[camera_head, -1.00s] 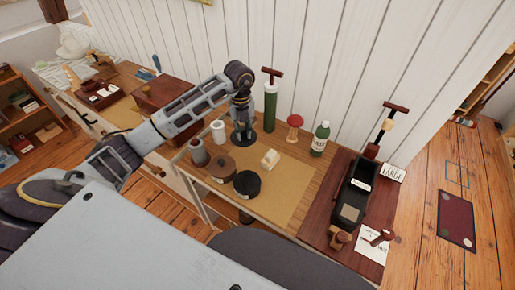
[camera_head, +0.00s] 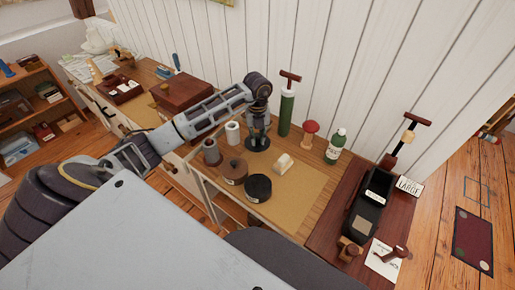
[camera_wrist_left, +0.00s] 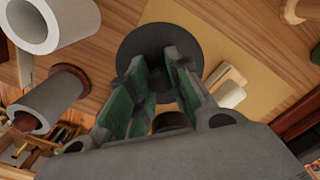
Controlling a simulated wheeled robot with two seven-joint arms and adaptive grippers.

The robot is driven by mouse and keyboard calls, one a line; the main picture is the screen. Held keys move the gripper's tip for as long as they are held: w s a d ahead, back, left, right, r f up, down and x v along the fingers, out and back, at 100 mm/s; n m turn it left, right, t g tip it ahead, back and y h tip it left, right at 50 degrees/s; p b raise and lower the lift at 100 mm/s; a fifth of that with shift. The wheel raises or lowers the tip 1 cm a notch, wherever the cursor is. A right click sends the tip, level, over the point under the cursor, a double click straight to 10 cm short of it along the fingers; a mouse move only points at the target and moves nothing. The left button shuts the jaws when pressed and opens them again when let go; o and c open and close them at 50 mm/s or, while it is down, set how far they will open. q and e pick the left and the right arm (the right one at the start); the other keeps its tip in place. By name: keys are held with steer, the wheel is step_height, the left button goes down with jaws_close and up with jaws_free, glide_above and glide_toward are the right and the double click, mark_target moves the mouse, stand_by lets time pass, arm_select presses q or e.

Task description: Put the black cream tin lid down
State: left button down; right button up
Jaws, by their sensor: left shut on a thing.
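The black cream tin lid (camera_head: 257,145) is a dark round disc under my left gripper (camera_head: 258,133), whose fingers are shut on it. The lid is flat and low over the back of the worktop, near the edge of the tan mat; I cannot tell whether it touches. In the left wrist view the lid (camera_wrist_left: 150,35) shows beyond the green-padded fingers of the gripper (camera_wrist_left: 158,68). A black round tin (camera_head: 258,188) stands on the front of the mat, towards me from the lid. My right gripper is out of view.
A brown round tin (camera_head: 233,171), a grey spool-like piece (camera_head: 211,154) and a white roll (camera_head: 232,132) stand left of the mat (camera_head: 300,195). A cream block (camera_head: 283,164) lies right of the lid. A green cylinder (camera_head: 286,113), red-capped piece (camera_head: 309,132) and green bottle (camera_head: 335,147) stand behind.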

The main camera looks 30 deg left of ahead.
mark_target(257, 141)
arm_select(q)
step_height(257, 141, down, 2)
steer(key=shift+f, duration=0.8)
step_height(257, 141, down, 2)
steer(key=shift+f, duration=0.55)
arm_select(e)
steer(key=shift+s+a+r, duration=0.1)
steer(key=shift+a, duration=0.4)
